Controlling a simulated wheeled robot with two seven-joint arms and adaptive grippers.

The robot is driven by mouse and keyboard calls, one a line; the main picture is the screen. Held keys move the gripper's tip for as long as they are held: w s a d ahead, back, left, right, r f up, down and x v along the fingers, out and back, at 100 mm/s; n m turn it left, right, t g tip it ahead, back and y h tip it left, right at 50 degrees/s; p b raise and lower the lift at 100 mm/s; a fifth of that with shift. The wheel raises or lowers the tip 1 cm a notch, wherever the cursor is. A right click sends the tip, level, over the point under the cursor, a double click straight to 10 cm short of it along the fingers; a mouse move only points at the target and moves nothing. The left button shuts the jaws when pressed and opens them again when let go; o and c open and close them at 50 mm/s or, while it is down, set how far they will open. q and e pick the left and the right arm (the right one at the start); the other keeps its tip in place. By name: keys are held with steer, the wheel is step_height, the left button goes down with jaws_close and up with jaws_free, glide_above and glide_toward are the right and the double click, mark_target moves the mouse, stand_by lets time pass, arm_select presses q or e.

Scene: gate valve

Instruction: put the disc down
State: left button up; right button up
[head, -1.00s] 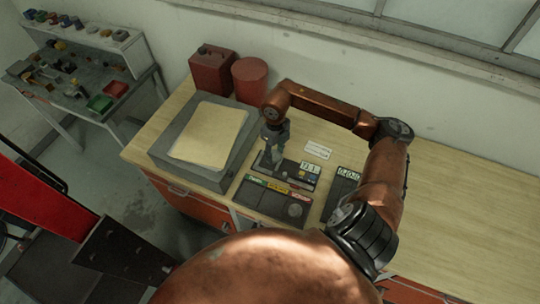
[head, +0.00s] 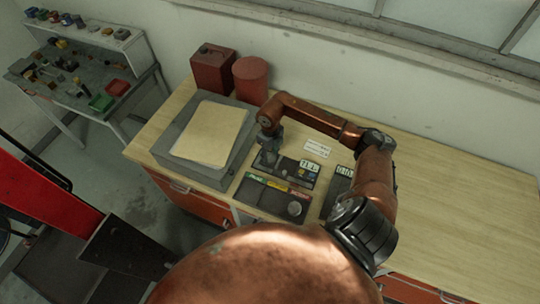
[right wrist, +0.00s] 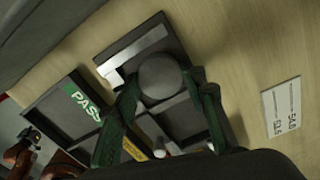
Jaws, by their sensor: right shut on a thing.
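A round grey disc (right wrist: 161,76) shows in the right wrist view between the green fingers of my right gripper (right wrist: 165,100). The gripper is shut on it. The arm hides the disc there.
A dark tray (head: 262,199) with green, yellow and red labels lies in front, a round grey piece (head: 294,208) at its right. A grey box (head: 168,155) with a tan sheet stands left. Red containers (head: 251,80) stand behind. The bench's right side is clear.

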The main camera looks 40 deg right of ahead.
mark_target(270, 157)
steer(key=o, duration=1.5)
steer(key=shift+r, duration=0.15)
steer(key=shift+r+b, duration=1.25)
steer(key=shift+r, duration=4.7)
